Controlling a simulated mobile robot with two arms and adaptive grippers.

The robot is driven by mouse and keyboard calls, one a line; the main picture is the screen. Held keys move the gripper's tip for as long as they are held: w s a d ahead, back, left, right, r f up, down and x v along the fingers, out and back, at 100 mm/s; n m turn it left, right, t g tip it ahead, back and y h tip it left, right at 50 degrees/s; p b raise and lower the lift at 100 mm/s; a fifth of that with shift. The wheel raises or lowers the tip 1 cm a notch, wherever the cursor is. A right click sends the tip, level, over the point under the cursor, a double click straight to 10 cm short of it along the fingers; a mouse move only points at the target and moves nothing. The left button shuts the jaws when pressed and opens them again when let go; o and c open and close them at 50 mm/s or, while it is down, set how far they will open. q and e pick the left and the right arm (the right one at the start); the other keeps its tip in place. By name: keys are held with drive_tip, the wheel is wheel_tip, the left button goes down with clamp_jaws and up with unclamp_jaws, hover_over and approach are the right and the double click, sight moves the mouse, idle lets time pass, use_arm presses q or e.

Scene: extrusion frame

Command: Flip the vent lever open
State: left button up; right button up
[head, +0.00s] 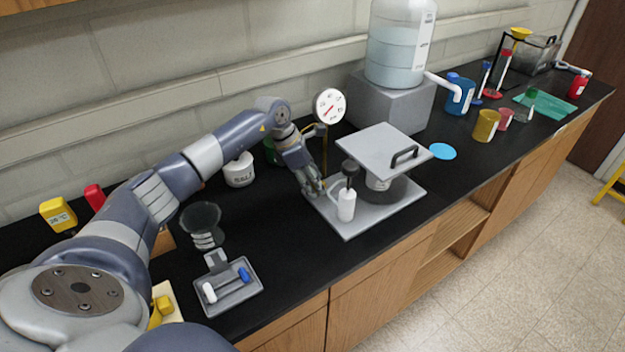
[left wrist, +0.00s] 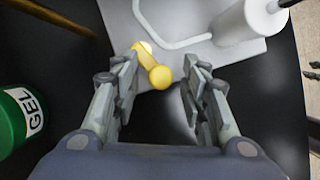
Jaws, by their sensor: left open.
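The vent lever (left wrist: 158,72) is yellow, with a round knob at its near end, and shows in the left wrist view between my fingers. It sits at the edge of the grey base plate (head: 349,229). My left gripper (head: 316,190) is open around the lever's line in the wrist view (left wrist: 160,95), its fingers apart on either side and no contact visible. In the head view my gripper hides most of the lever. A square grey lid (head: 375,148) with a black handle stands over a dark round vessel on the plate. My right gripper is not in view.
A green GEL jar (left wrist: 22,118) is at the left.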

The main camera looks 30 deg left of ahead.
use_arm(q)
drive_tip(key=c, duration=0.8)
clamp_jaws()
drive_tip(key=m+b, duration=0.1)
drive_tip(key=b, duration=0.1)
drive_tip(key=m+b, duration=0.1)
drive_tip(key=shift+w+a+f+h+b, duration=0.15)
drive_tip(key=shift+a+f+h+b, duration=0.05)
drive_tip(key=shift+a+h+b, duration=0.2)
drive_tip(key=shift+r+m+g+b, duration=0.2)
drive_tip(key=shift+m+g+b, duration=0.1)
drive_tip(key=shift+m+b, duration=0.1)
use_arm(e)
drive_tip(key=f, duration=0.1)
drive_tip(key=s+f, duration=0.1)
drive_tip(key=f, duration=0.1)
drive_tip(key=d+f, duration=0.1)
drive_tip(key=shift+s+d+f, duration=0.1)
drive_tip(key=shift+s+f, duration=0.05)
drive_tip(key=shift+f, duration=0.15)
use_arm(q)
drive_tip(key=shift+a+r, duration=0.1)
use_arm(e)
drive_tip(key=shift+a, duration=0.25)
